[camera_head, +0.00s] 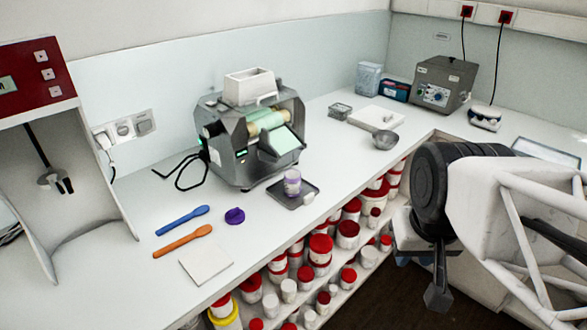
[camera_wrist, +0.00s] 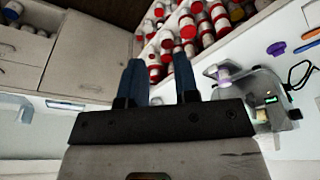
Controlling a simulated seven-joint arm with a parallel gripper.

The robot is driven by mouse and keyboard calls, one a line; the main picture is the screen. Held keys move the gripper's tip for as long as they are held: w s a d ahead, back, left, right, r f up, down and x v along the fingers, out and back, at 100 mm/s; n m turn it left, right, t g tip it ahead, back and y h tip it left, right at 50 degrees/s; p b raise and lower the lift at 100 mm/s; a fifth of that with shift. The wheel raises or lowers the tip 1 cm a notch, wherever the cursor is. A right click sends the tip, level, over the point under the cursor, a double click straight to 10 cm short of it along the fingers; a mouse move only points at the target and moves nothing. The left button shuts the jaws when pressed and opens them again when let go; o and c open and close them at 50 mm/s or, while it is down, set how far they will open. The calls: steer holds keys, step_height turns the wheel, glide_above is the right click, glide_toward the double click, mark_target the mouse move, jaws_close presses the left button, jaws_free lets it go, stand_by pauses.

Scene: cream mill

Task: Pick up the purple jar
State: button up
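The purple jar (camera_head: 292,183) is a small clear, pale jar with purple on it. It stands upright on a small grey tray (camera_head: 309,198) in front of the mill. In the wrist view the jar (camera_wrist: 223,75) shows to the right of my fingers. A purple lid (camera_head: 235,216) lies apart on the counter; it also shows in the wrist view (camera_wrist: 277,49). My gripper (camera_head: 437,293) hangs over the floor at the right, well away from the jar. In the wrist view its two fingers (camera_wrist: 160,78) are apart with nothing between them.
The grey mill (camera_head: 240,150) stands close behind the jar. Blue (camera_head: 182,220) and orange (camera_head: 183,240) spatulas and a white square (camera_head: 206,264) lie to the left. Shelves of red-lidded jars (camera_head: 320,249) are below the counter edge. A metal scoop (camera_head: 384,139) lies further right.

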steer(key=o, duration=1)
steer(key=w+a+f+m+g+y, duration=0.1)
steer(key=w+a+f+m+y, duration=0.1)
steer(key=w+a+m+y, duration=0.45)
steer(key=m+t+y, duration=0.5)
steer(key=m+y, duration=0.1)
steer(key=m, duration=1.1)
glide_toward(293, 183)
steer(key=w, duration=0.1)
steer(key=w+a, duration=0.2)
steer(key=shift+w, duration=0.4)
steer(key=shift+g, duration=0.3)
steer(key=shift+x, duration=1.25)
